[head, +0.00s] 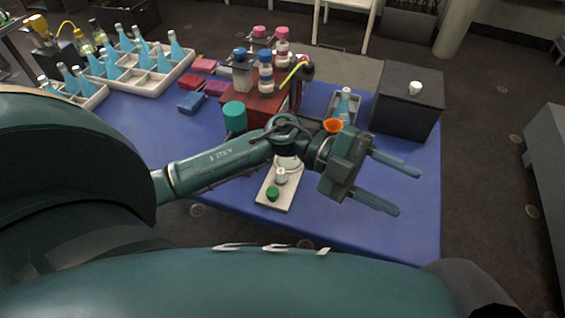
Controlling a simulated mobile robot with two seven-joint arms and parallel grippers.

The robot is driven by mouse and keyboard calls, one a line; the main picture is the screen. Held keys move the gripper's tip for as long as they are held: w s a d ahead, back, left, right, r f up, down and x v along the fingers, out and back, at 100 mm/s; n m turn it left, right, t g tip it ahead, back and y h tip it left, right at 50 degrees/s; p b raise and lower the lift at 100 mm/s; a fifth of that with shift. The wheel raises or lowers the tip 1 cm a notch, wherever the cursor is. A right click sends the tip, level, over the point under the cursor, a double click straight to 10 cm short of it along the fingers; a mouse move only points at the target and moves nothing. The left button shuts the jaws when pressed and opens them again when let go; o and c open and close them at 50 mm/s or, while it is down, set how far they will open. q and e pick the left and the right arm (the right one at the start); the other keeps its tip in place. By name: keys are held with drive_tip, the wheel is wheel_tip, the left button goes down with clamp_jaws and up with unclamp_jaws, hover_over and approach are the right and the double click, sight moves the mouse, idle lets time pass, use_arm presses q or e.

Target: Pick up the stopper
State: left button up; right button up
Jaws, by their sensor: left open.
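A small white piece (415,88), which looks like a stopper, sits on top of the black box (408,110) at the right back of the blue table. My left gripper (408,192) is open and empty, over the table's right side. Its two fingers point right and lie nearer to me than the black box, apart from the white piece. I cannot tell for sure which piece is the stopper. My right gripper is not in view.
Trays with blue bottles (150,82) stand at the back left of the blue table (320,225). A red rack (262,103) with bottles is mid-table, behind my arm. The table's front right is clear.

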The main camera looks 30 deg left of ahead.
use_arm(q)
drive_tip(key=w+a+f+m+g+y+b, duration=0.1)
drive_tip(key=w+a+f+m+y+b, duration=0.2)
drive_tip(key=a+f+y, duration=0.8)
drive_tip(key=w+a+r+n+t+y+b, duration=0.1)
drive_tip(key=w+a+n+y, duration=0.1)
drive_tip(key=a+y, duration=0.3)
drive_tip(key=w+a+r+n+y+b, duration=0.1)
drive_tip(key=w+a+r+n+y, duration=0.1)
drive_tip(key=a, duration=0.6)
wheel_tip(320, 180, down, 7)
drive_tip(key=shift+s+d+r, duration=0.1)
drive_tip(key=shift+s, duration=0.05)
drive_tip(key=shift+a+f, duration=0.15)
drive_tip(key=shift+f, duration=1.35)
drive_tip(key=shift+a+f, duration=0.15)
drive_tip(key=shift+f, duration=1.3)
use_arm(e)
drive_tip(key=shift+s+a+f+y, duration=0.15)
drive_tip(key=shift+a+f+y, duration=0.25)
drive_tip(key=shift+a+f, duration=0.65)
use_arm(q)
drive_tip(key=shift+c, duration=0.4)
drive_tip(key=c, duration=1)
drive_tip(key=shift+r, duration=0.1)
